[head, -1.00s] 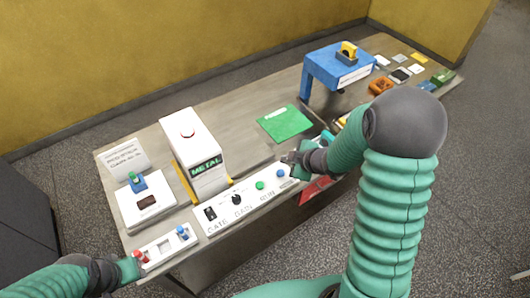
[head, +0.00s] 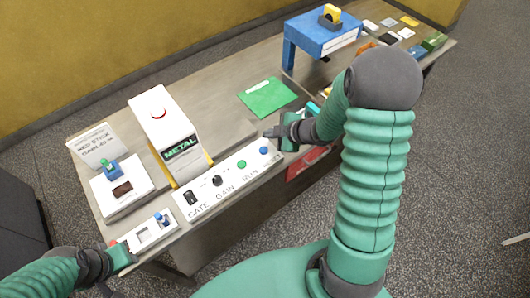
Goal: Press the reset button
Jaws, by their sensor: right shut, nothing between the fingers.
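The reset button is the blue button (head: 264,150) at the right end of the white control panel (head: 228,179), with lettering that seems to read RESET beside it. A green button (head: 242,164) labelled RUN is left of it, then a black GAIN knob (head: 217,180) and a black GATE switch (head: 190,197). My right gripper (head: 272,132) is shut and empty, just behind and slightly right of the blue button in the picture. It appears apart from the button; its height is hard to judge. My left gripper (head: 132,252) is at the front-left table edge by a small white tray; its jaws are unclear.
A white METAL-display machine (head: 165,125) stands behind the panel. The small white tray (head: 143,235) holds blue and red pieces. A green sheet (head: 267,97) lies behind my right gripper. A blue stand (head: 323,38) and small items are at the back right.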

